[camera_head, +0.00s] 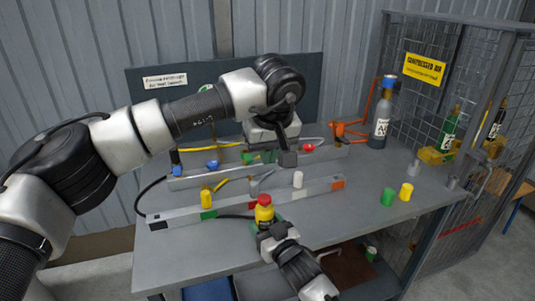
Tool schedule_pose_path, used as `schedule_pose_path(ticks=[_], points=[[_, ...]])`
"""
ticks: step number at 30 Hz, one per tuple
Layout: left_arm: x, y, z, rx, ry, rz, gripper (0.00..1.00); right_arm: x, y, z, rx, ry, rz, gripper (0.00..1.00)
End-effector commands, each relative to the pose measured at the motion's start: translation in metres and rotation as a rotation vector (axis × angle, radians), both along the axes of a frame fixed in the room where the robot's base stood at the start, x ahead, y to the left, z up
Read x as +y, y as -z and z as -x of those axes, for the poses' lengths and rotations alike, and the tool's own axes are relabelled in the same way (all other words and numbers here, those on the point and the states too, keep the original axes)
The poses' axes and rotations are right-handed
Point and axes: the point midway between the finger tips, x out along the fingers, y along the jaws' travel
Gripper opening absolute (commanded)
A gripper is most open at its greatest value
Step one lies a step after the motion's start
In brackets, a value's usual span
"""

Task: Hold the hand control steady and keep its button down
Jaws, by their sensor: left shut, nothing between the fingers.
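The hand control (264,213) is a small yellow body with a red button on top, upright near the front middle of the bench. My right gripper (266,230) comes up from the lower edge and appears shut on its lower part; the fingers partly hide it. My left gripper (287,159) is shut and empty, pointing down behind and above the hand control. A visible gap separates it from the red button, so it is not touching it. Whether the button is down cannot be told.
Two long grey rails with coloured valves lie across the grey bench (400,226). Green (388,197) and yellow (406,192) cylinders stand at right. A grey gas bottle (380,122) stands behind, beside a mesh cage (425,95).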

Motion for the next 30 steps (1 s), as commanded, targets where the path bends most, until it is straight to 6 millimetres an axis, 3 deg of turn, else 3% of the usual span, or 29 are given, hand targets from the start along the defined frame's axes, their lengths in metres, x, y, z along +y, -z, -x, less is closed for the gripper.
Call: schedule_pose_path(ticks=[1,4,16,30], points=[[0.0,0.0,0.0,0.0,0.0,0.0,0.0,0.0,0.0,0.0,0.0,0.0,0.0,0.67],[0.0,0.0,0.0,0.0,0.0,0.0,0.0,0.0,0.0,0.0,0.0,0.0,0.0,0.8],[0.0,0.0,0.0,0.0,0.0,0.0,0.0,-0.005,0.002,0.009,0.002,0.001,0.0,0.8],[0.0,0.0,0.0,0.0,0.0,0.0,0.0,-0.049,0.002,0.087,0.003,0.001,0.001,0.8]])
